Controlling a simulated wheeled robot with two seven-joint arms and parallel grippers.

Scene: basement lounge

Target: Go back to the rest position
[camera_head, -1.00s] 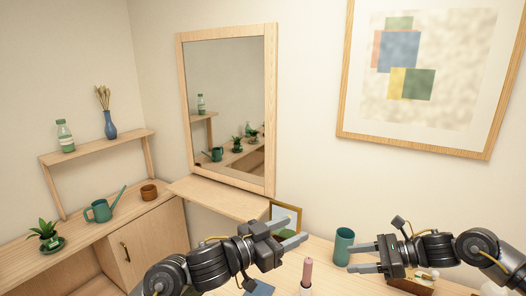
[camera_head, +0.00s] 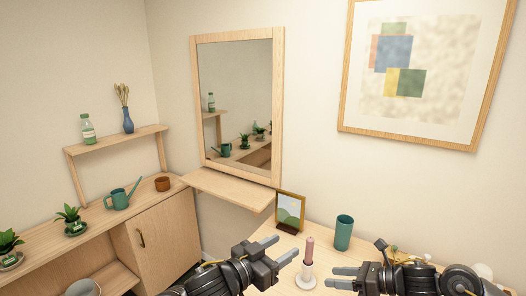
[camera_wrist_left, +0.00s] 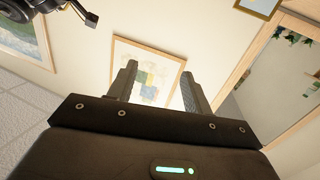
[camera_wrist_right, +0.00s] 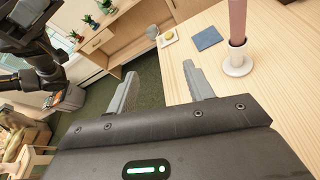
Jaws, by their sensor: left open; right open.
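My left gripper (camera_head: 281,252) is open and empty in the head view, above the front of the wooden table and left of a candle. In the left wrist view its two fingers (camera_wrist_left: 160,88) stand apart with only wall and a framed picture beyond. My right gripper (camera_head: 341,278) is open and empty in the head view, just right of the candle, with its fingers pointing left. In the right wrist view its fingers (camera_wrist_right: 163,88) are spread, with the table edge and floor beyond.
A pink candle in a white holder (camera_head: 306,274) stands between the grippers. A green cup (camera_head: 343,233) and small picture frame (camera_head: 290,212) stand behind. A blue square (camera_wrist_right: 207,38) lies on the table. Left are a cabinet (camera_head: 165,239), watering can (camera_head: 118,199) and potted plants (camera_head: 73,219).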

